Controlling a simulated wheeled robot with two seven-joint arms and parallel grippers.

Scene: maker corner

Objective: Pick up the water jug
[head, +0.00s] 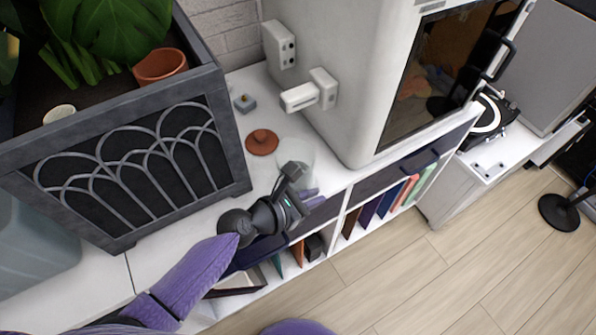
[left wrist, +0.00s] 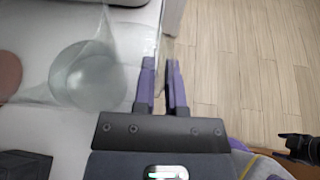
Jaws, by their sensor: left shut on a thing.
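The water jug (head: 297,153) is a clear, see-through vessel on the white cabinet top, near its front edge. In the left wrist view the jug (left wrist: 88,76) shows from above, with its round base seen through the glass. My left gripper (head: 303,190) is at the jug's front side. In the left wrist view the two fingers of the left gripper (left wrist: 161,88) are at the jug's right side, shut on its clear handle, which is hard to make out. The jug looks upright; I cannot tell whether it touches the top.
A terracotta lid-like disc (head: 262,142) and a small grey block (head: 245,103) lie behind the jug. A grey planter (head: 140,120) stands left, a tall white cabinet machine (head: 345,110) right. A translucent bin (head: 35,255) is at far left. Shelves with books are below.

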